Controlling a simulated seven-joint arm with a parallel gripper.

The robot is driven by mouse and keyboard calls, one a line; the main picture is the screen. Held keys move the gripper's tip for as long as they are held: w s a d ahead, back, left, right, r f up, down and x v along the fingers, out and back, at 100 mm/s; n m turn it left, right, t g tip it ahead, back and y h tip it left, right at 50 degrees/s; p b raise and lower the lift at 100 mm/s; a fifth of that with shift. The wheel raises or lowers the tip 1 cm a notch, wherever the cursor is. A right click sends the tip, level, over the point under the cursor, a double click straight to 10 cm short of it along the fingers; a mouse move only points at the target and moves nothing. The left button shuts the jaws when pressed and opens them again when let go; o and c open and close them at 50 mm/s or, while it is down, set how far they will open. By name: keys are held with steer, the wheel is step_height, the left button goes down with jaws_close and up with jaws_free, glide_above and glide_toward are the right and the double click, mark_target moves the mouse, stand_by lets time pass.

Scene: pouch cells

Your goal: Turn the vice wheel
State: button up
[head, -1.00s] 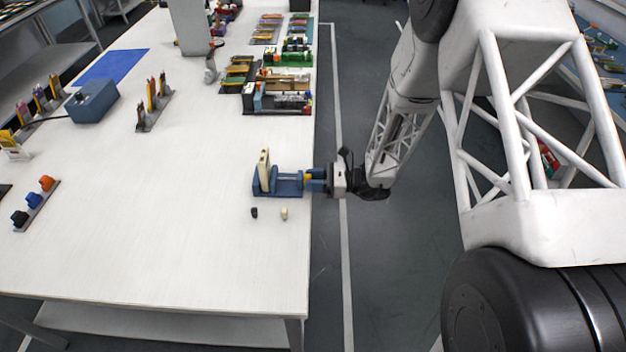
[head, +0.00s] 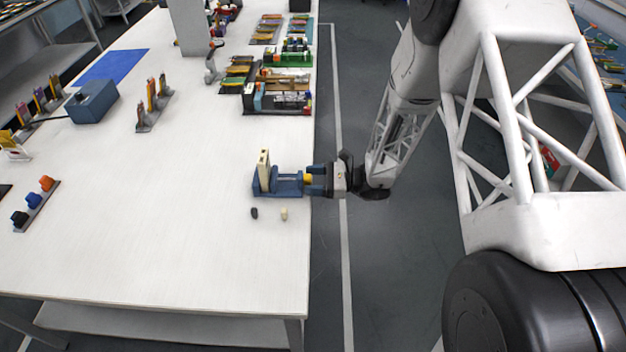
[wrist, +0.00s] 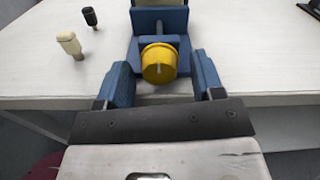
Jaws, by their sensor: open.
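The blue vice (head: 288,186) sits at the right edge of the white table, with a pale upright piece (head: 264,166) in its jaws. Its yellow wheel (wrist: 158,63) faces my wrist camera, and it also shows small in the head view (head: 308,180). My gripper (wrist: 163,82) is open, with one blue finger on each side of the yellow wheel. A gap shows between each finger and the wheel in the wrist view. The head view is too small to show the fingers clearly.
A small black peg (head: 254,213) and a cream peg (head: 284,214) stand on the table in front of the vice. Racks of coloured parts (head: 278,98) stand farther back along the right edge. The front of the table is clear.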

steer(key=d, duration=0.7)
steer(key=shift+d, duration=0.4)
stand_by(0.6)
steer(key=shift+a+r+m, duration=0.1)
steer(key=shift+r+m, duration=0.05)
steer(key=shift+m, duration=1.65)
steer(key=shift+a, duration=0.2)
steer(key=a, duration=0.7)
steer(key=shift+a, duration=0.2)
steer(key=shift+c, duration=0.2)
